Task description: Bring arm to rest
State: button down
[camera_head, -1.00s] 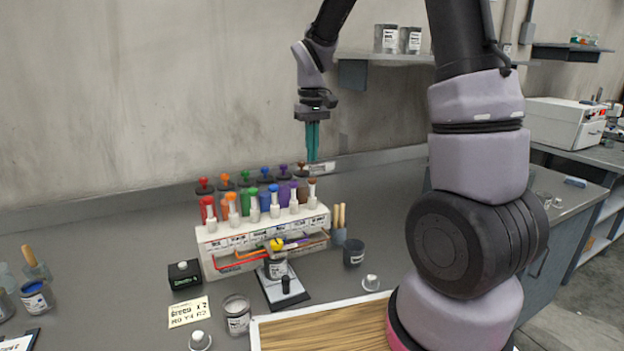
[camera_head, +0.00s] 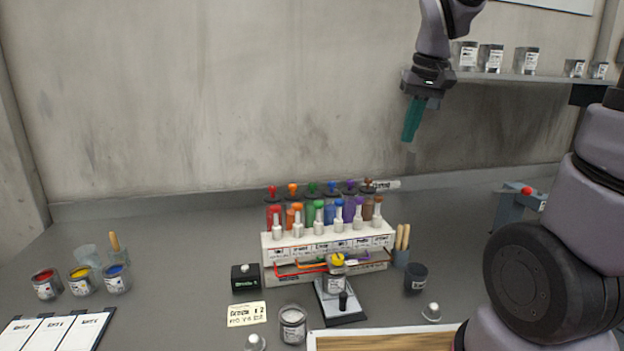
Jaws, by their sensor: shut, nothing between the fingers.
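My gripper (camera_head: 411,138) hangs from my arm at the upper right of the head view, its teal fingers pointing down. It is shut and empty, in the air in front of the wall, above and to the right of the white rack. The rack (camera_head: 330,240) stands on the grey bench (camera_head: 190,250) and holds several colored tubes with white nozzles. Nothing touches the gripper. The lower links of my arm fill the right edge.
A small tin with a yellow top (camera_head: 336,275) stands on a scale (camera_head: 340,308) before the rack. A dark cup (camera_head: 416,279), a brush holder (camera_head: 401,256), a glass jar (camera_head: 292,325) and a wooden board (camera_head: 385,340) are nearby. Paint pots (camera_head: 80,280) stand left. A shelf (camera_head: 500,79) holds tins behind the gripper.

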jog(key=s+d+r+m+t, duration=0.1)
jog(key=s+r+t, duration=0.1)
jog(key=s, duration=0.4)
jog(key=s+d+r+m+t, duration=0.1)
jog(key=s+r+m+t, duration=0.1)
jog(key=s, duration=0.4)
jog(key=shift+s+d+r+m+y, duration=0.2)
jog(key=shift+d+r+m+y, duration=0.15)
jog(key=shift+r, duration=0.25)
jog(key=shift+a, duration=0.1)
dwell(1.0)
